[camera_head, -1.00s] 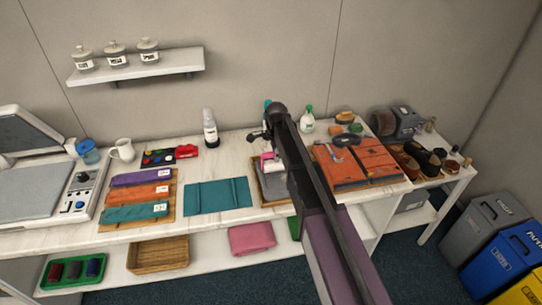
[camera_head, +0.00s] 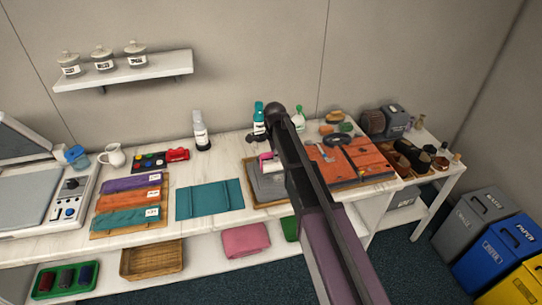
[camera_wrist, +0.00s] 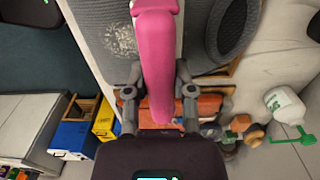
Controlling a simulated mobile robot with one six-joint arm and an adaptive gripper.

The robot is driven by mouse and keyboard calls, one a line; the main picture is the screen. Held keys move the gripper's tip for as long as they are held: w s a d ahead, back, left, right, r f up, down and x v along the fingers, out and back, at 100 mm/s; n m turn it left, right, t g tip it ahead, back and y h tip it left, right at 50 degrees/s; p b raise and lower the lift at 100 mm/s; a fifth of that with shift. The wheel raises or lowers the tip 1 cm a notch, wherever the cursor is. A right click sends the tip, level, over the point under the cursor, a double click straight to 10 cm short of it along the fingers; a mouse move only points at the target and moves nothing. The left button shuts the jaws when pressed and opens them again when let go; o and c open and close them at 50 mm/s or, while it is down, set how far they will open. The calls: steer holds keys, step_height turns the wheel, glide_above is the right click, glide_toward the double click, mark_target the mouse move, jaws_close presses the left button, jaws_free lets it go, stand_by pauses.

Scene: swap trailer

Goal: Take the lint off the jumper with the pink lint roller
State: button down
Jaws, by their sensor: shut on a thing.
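The pink lint roller (camera_wrist: 157,60) stands out in the wrist view, its handle between the fingers of my gripper (camera_wrist: 159,82). My gripper is shut on it. The roller's far end runs off the top of that view, over the grey jumper (camera_wrist: 205,40). A pale, speckled patch of lint (camera_wrist: 119,36) lies on the jumper, left of the roller. In the head view the jumper (camera_head: 267,188) lies on a wooden board on the bench, partly hidden by my arm. A bit of the pink roller (camera_head: 266,156) shows above it. I cannot tell whether the roller touches the cloth.
A folded teal cloth (camera_head: 209,199) lies left of the jumper. A teal-capped bottle (camera_head: 259,119) and a green-capped bottle (camera_head: 298,119) stand behind. Bins (camera_head: 515,245) stand on the floor at the right.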

steer(key=shift+w+d+f, duration=0.1)
steer(key=shift+w+d, duration=0.05)
steer(key=shift+d, duration=0.45)
steer(key=shift+w+d, duration=0.15)
steer(key=shift+d, duration=0.45)
steer(key=shift+d, duration=0.15)
steer(key=shift+w+d, duration=0.3)
steer(key=shift+d, duration=0.5)
steer(key=shift+w+d, duration=0.3)
steer(key=shift+d, duration=0.5)
step_height(320, 180, up, 6)
steer(key=p, duration=0.6)
step_height(320, 180, up, 3)
steer(key=p, duration=0.3)
